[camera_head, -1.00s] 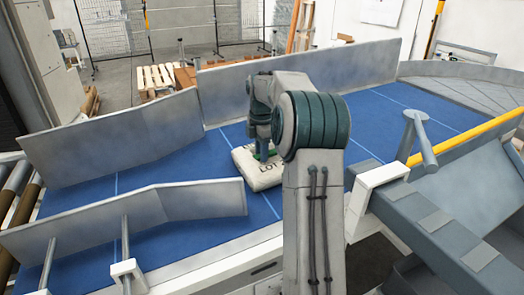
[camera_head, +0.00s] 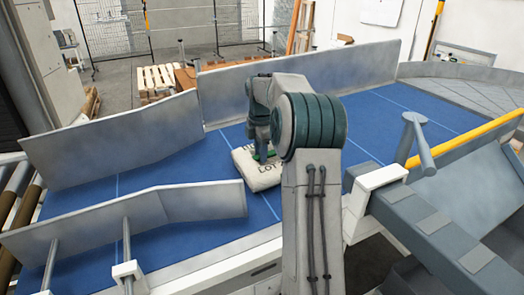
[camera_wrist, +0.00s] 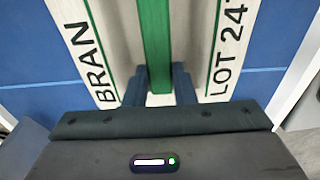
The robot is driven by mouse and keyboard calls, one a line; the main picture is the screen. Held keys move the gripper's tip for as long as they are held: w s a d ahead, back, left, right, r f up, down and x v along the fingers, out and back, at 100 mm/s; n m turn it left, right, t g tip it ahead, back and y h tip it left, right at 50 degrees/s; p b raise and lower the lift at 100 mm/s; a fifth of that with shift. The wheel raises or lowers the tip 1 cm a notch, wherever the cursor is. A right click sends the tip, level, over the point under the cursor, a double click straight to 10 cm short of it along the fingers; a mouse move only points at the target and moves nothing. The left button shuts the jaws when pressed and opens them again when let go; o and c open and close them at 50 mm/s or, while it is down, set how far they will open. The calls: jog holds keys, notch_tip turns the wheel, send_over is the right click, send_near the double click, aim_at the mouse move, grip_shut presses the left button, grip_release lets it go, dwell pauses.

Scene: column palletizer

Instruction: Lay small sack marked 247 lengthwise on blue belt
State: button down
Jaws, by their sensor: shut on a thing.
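The small white sack (camera_head: 258,174) is on the blue belt (camera_head: 225,140), partly hidden behind my arm in the head view. In the wrist view the sack (camera_wrist: 212,55) fills the upper middle, with a green band between the words "BRAN" and "LOT 247", the last digit cut by its edge. My gripper (camera_wrist: 160,97) has its two fingers at the middle of the sack, over the green band, and is shut on it. In the head view my gripper (camera_head: 262,155) points down onto the sack. Whether the sack's underside touches the belt is hard to tell.
Grey guide walls (camera_head: 300,82) line the belt's far side, and a nearer grey guide (camera_head: 130,220) stands to the left of the sack. A grey post (camera_head: 419,145) and a yellow rail (camera_head: 480,138) are at the right. The belt right of my arm is clear.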

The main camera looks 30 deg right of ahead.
jog(key=shift+w+d+r+p, duration=0.15)
jog(key=shift+w+p, duration=1.35)
jog(key=shift+w, duration=0.05)
jog(key=shift+w+d+r+p, duration=0.1)
jog(key=shift+w+p, duration=1.4)
jog(key=shift+w+f, duration=0.1)
jog(key=shift+w, duration=0.2)
jog(key=c, duration=1.1)
grip_release()
jog(key=shift+f, duration=0.1)
jog(key=shift+r, duration=5)
jog(key=shift+s, duration=0.1)
